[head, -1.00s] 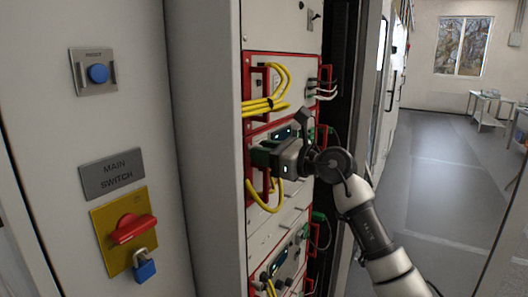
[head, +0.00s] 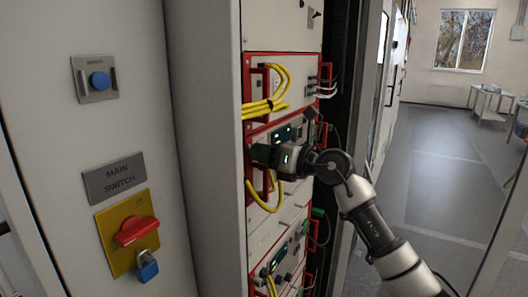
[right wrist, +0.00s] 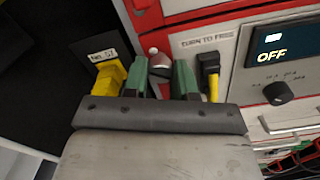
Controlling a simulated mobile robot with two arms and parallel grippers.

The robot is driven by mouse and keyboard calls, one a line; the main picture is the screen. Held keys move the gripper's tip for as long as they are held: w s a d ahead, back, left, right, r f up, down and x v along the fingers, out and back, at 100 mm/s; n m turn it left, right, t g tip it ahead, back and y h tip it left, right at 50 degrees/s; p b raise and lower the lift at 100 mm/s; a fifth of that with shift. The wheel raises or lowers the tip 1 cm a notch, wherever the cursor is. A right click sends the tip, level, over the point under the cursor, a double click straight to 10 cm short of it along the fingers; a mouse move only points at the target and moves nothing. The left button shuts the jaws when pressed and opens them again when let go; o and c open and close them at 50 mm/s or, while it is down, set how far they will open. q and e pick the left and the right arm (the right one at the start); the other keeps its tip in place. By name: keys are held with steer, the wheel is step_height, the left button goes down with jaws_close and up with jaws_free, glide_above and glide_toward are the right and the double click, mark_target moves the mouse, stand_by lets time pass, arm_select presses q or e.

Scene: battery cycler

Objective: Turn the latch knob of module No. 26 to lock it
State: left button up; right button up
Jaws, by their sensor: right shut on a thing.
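The module at my right gripper has a dark display (right wrist: 285,40) reading "OFF" and a red frame. The latch knob (right wrist: 160,63), small with a pale tip, sits on its front beside the words "TURN TO FREE". My right gripper (head: 263,153) is at the left side of this module in the head view. In the right wrist view its green fingertips (right wrist: 158,78) stand on both sides of the knob and are shut on it. The knob's lower part is hidden by the gripper. A small label (right wrist: 103,56) left of it seems to read "No. 57"; I cannot read No. 26. My left gripper is not in view.
Yellow cables (head: 281,90) loop from the module above, and another (head: 262,200) hangs below my gripper. A red main switch (head: 137,231) is on the left panel.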

steer(key=shift+r, duration=0.1)
steer(key=o, duration=0.9)
steer(key=shift+d, duration=0.1)
steer(key=shift+b+v, duration=2.55)
steer(key=shift+v, duration=2.8)
